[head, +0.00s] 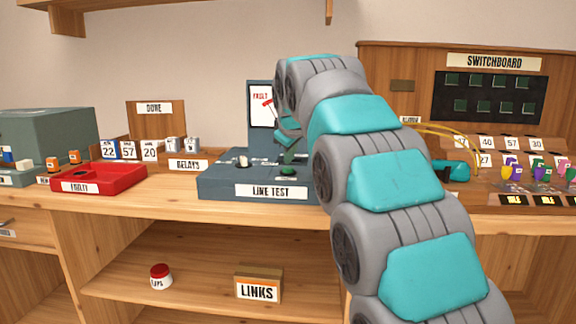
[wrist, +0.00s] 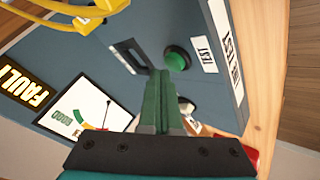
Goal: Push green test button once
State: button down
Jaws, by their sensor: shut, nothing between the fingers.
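The line test unit (head: 225,187) is a blue-grey box on the bench, labelled LINE TEST. Its round green test button (head: 288,171) is on the top face and also shows in the wrist view (wrist: 177,58), beside a TEST label. My gripper (head: 290,156) is shut and empty, with its green fingers pointing down just above the button in the head view. In the wrist view the fingertips (wrist: 161,75) appear just beside the button; I cannot tell whether they touch it. My arm hides the unit's right part.
An upright meter panel (head: 261,105) stands at the unit's back; it also shows in the wrist view (wrist: 85,112). A white-topped knob (head: 243,161) is left of the button. A red tray (head: 98,179) is farther left. Yellow cables (head: 450,130) and the switchboard (head: 490,95) are right.

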aim_at(290, 169)
jog(key=shift+r, duration=0.25)
notch_tip(290, 169, up, 5)
jog(key=p, duration=0.4)
dwell(0.3)
dwell(0.4)
jog(key=s+d+f+m+g, duration=0.1)
jog(key=s+d+f, duration=0.1)
jog(key=s+d, duration=0.1)
jog(key=s+d+f+m+g+h, duration=0.1)
jog(key=s+d+f, duration=0.1)
jog(key=d+f, duration=0.1)
jog(key=s+d+f+m, duration=0.1)
jog(key=s+d+f, duration=0.1)
jog(key=s+f, duration=0.1)
jog(key=shift+s+d+f+g, duration=0.1)
jog(key=shift+s+d+g, duration=0.25)
jog(key=shift+d+g, duration=0.05)
jog(key=s+d+f+m+g, duration=0.2)
jog(key=s+f, duration=0.6)
jog(key=s, duration=0.6)
jog(key=s+d+f+m+g, duration=0.3)
jog(key=s+d+f, duration=0.2)
jog(key=s+f, duration=0.4)
jog(key=s+d+f+m+g, duration=0.3)
jog(key=s+f, duration=0.5)
jog(key=s, duration=1.1)
jog(key=shift+d+f+h, duration=0.25)
jog(key=shift+d+h, duration=0.05)
jog(key=shift+d, duration=0.3)
